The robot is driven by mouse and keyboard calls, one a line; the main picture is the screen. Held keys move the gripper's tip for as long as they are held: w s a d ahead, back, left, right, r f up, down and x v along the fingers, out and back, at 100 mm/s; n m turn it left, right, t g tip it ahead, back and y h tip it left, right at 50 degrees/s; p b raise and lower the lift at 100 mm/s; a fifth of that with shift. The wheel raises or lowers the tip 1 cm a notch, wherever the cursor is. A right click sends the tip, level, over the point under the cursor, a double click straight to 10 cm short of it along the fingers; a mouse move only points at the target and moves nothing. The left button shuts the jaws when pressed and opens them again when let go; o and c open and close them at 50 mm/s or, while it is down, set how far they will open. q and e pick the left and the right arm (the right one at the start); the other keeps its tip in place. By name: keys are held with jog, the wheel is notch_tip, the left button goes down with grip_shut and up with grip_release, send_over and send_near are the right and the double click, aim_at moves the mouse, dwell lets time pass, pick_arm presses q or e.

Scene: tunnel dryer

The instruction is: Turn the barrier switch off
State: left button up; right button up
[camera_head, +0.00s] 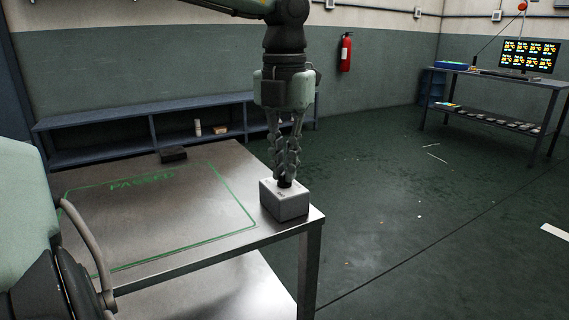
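The barrier switch is a small light grey box (285,205) with a dark knob (285,183) on its top face. It sits at the right corner of the steel table. There is small dark print on the box, too small to read. My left gripper (286,174) points straight down over the box. Its fingers are close together, with their tips at the knob, and seem closed on it. The tips partly hide the knob, so its turn position cannot be told. My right gripper is not in view.
The steel table (222,173) has a green painted outline marked PASSED and a small black block (173,155) at its back. A low blue shelf (120,117) runs along the wall. A desk with a monitor (528,56) stands far right.

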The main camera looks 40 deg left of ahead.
pick_arm(q)
jog(key=o, duration=0.4)
jog(key=shift+c, duration=0.2)
notch_tip(320, 180, up, 12)
dwell(0.8)
